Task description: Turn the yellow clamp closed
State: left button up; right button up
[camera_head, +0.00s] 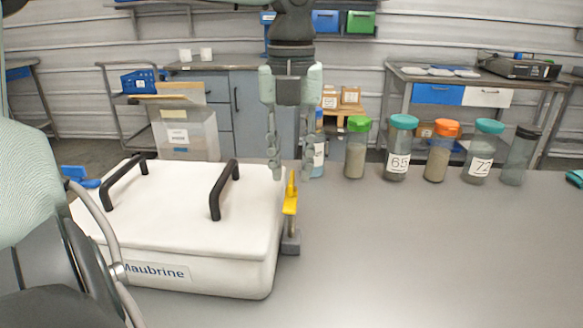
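The yellow clamp (291,199) stands upright at the right side of a white box lid labelled Maubrine (190,225), above a small grey block (290,243). My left gripper (291,178) hangs down from the top of the picture with its two fingers apart. The clamp's upper tip shows in the gap between the fingertips, with no visible contact; I cannot tell the exact depth between them. A blue clamp-like part (80,175) shows at the box's far left. My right gripper is not in view.
Two black handles (225,190) rise from the lid. Several jars, such as one with a green cap (357,150), stand in a row along the table's back edge, the nearest close behind my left gripper. The grey table (430,250) is clear at the right front.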

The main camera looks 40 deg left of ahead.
pick_arm(q)
jog(key=shift+f, duration=0.65)
grip_shut()
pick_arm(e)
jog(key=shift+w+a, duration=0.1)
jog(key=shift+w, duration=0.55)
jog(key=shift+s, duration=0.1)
